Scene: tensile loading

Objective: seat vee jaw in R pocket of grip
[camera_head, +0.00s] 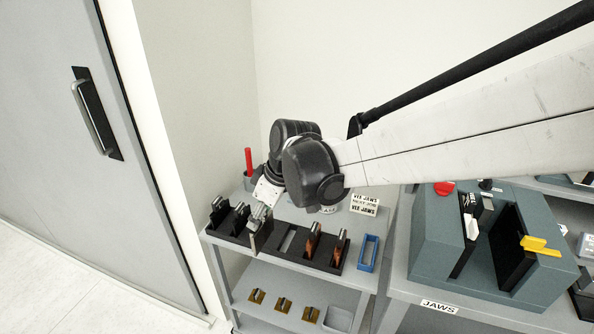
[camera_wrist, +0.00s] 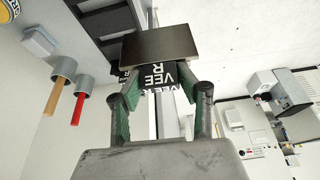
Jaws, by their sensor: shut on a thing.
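My gripper (camera_head: 258,222) is at the black jaw rack (camera_head: 284,264) on the left cart, over its left half. In the wrist view my gripper (camera_wrist: 165,86) has its green-padded fingers shut on a dark block, the vee jaw (camera_wrist: 160,45). White lettering reading VEE R shows just below the block's flat face, between the fingers. I cannot tell whether the jaw is clear of the rack.
The rack holds dark jaws at left and copper-faced jaws (camera_head: 313,241) at right, with an empty slot (camera_head: 286,241) between. A blue tray (camera_head: 368,253) is beside it. A large grey-blue slotted block (camera_head: 540,285) stands on the right cart. A red rod (camera_head: 249,162) stands behind the rack.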

